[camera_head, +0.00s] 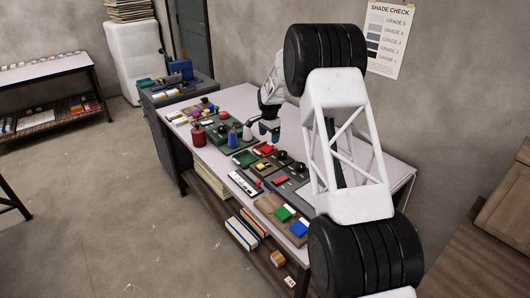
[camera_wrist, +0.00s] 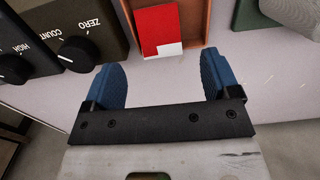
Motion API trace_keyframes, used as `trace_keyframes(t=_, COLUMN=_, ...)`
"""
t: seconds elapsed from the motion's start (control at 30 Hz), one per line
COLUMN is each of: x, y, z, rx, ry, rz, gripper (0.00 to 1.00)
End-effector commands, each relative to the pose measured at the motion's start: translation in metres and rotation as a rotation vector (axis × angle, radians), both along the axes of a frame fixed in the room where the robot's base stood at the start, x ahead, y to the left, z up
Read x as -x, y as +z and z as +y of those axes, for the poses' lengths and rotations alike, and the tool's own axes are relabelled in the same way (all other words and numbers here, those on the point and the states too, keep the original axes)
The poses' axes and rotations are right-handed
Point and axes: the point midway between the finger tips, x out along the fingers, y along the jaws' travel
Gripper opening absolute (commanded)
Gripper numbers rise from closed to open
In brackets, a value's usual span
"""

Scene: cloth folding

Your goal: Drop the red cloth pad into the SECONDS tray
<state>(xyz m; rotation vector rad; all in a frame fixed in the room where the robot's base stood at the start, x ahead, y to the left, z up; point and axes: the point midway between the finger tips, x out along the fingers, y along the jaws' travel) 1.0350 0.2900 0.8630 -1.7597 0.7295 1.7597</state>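In the wrist view, a flat red pad (camera_wrist: 158,28) with a white corner patch lies in an orange-brown tray (camera_wrist: 198,22) at the top centre. My gripper (camera_wrist: 168,82) is open, its two blue fingers wide apart with nothing between them. The pad lies beyond the fingertips, apart from them. In the head view, my gripper (camera_head: 268,132) hangs over the crowded table, with a small red piece (camera_head: 265,149) just below it. I cannot tell whether this is the same pad. No SECONDS label is readable in either view.
A dark panel (camera_wrist: 75,25) with black knobs marked ZERO, COUNT and HIGH stands close to the left finger. A grey rounded thing (camera_wrist: 293,14) is at the top right. In the head view, the table (camera_head: 208,150) also holds a red canister (camera_head: 198,136) and colored trays.

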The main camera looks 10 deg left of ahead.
Motion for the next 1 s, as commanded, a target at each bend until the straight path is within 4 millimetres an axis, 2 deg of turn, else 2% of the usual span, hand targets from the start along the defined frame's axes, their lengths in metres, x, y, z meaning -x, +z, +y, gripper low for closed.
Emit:
trace_keyframes(t=0.27, x=0.0, y=0.0, z=0.0, rx=0.0, ry=0.0, rz=0.0, gripper=0.82)
trace_keyframes(t=0.47, x=0.0, y=0.009, z=0.0, rx=0.0, ry=0.0, rz=-0.001, gripper=0.82)
trace_keyframes(t=1.0, x=0.0, y=0.069, z=0.0, rx=0.0, ry=0.0, rz=-0.001, gripper=0.82)
